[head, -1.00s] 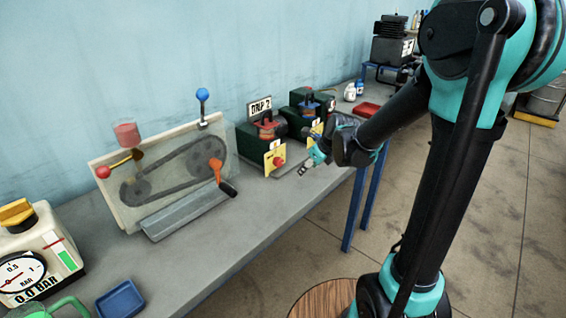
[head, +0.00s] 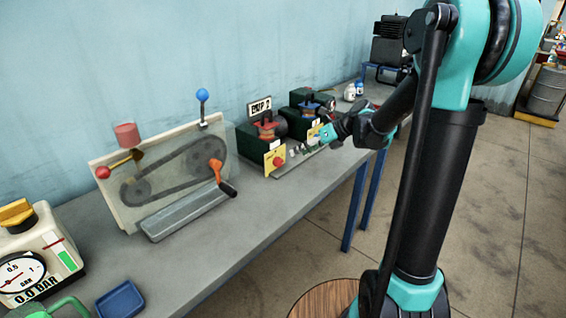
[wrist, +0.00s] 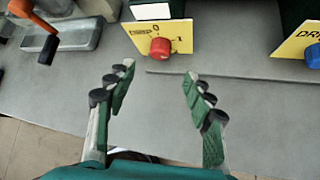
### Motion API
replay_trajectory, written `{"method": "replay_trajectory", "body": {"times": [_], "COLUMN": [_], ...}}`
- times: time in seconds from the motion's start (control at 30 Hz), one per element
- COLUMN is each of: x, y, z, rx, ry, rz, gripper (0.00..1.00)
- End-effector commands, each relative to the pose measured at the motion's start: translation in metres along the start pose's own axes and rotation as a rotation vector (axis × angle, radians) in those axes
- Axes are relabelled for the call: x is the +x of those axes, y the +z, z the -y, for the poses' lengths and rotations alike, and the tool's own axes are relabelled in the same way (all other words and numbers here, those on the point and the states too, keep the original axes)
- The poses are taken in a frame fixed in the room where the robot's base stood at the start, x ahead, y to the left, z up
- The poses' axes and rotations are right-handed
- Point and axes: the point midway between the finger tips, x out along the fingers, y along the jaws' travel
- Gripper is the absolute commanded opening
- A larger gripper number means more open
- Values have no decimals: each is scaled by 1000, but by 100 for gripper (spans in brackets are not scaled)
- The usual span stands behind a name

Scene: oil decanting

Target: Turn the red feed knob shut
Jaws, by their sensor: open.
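The red knob (wrist: 160,47) sticks out of a yellow plate (wrist: 180,36) marked with a 0, on the front of a dark unit. In the head view the same red knob (head: 278,161) is on the nearer green pump unit (head: 250,144). My gripper (wrist: 157,72) is open and empty. In the wrist view its two green-padded fingers are spread wide, and the knob lies beyond the gap between their tips, touching neither. In the head view my gripper (head: 306,147) is to the right of the knob, above the bench.
A blue knob (wrist: 313,56) on a second yellow plate is to the right. A thin rod or edge (wrist: 240,75) crosses the bench. The belt panel with an orange-handled crank (head: 217,172) stands left. The bench front (head: 270,222) is clear.

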Motion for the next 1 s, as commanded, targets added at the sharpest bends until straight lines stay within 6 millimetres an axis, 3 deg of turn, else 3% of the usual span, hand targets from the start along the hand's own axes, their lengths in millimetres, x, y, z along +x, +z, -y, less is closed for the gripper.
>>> {"method": "replay_trajectory", "body": {"times": [0.3, 0.5, 0.93, 1.0], "x": [63, 89, 99, 98], "y": [0, 0, 0, 0], "z": [0, 0, 0, 0], "rx": [-2, -1, 0, 0], "ry": [1, 0, -1, -1], "rz": [-2, -1, 0, 0], "gripper": [53, 53, 53, 47]}}
